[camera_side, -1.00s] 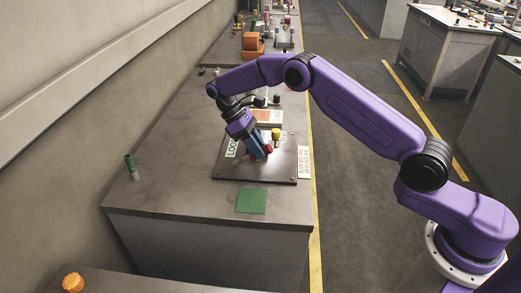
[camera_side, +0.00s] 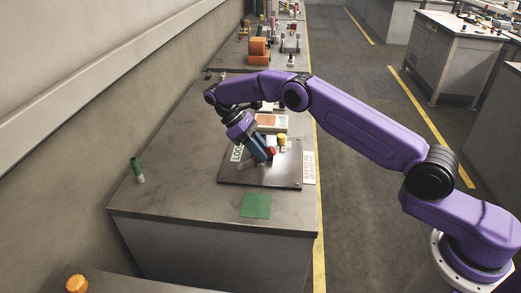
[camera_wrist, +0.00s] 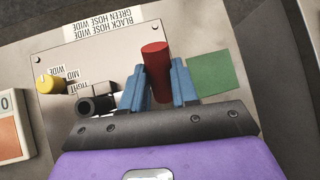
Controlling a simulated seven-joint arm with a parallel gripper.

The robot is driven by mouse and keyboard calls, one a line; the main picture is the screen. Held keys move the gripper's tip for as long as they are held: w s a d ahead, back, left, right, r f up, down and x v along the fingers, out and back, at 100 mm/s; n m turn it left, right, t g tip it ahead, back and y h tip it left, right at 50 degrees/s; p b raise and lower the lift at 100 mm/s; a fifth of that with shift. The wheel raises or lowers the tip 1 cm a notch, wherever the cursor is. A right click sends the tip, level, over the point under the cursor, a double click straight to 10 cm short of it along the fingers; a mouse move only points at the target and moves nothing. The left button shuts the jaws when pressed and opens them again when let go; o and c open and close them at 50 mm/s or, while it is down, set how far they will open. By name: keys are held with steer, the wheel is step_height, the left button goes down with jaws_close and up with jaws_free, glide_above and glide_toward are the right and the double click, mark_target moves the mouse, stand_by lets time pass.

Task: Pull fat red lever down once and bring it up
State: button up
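The fat red lever (camera_wrist: 157,72) is a thick cylinder standing out from the dark plate (camera_side: 289,180). It also shows as a small red end at the fingertips in the side view (camera_side: 271,152). My gripper (camera_wrist: 158,88) has its blue fingers on both sides of the lever, with no clear gap, and appears shut on it. In the side view my gripper (camera_side: 262,151) reaches down at a tilt over the plate. The lever's base is hidden, and its exact angle is hard to tell.
A yellow knob (camera_wrist: 51,84) and a black fitting (camera_wrist: 97,102) sit left of my fingers in the wrist view. A green square (camera_side: 256,205) lies in front of the plate. A green-topped peg (camera_side: 137,169) stands at left. The bench's front left is bare.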

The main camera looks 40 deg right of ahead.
steer(key=o, duration=0.4)
steer(key=shift+o, duration=0.2)
steer(key=shift+r, duration=0.1)
steer(key=r, duration=0.3)
steer(key=shift+s+r, duration=0.25)
steer(key=shift+r, duration=0.15)
steer(key=shift+s+d+r, duration=0.1)
steer(key=shift+s+r, duration=0.4)
steer(key=shift+r, duration=0.1)
steer(key=s+d+r, duration=0.2)
steer(key=s+r, duration=0.6)
steer(key=s, duration=0.4)
steer(key=shift+d, duration=0.15)
steer(key=shift+s, duration=0.1)
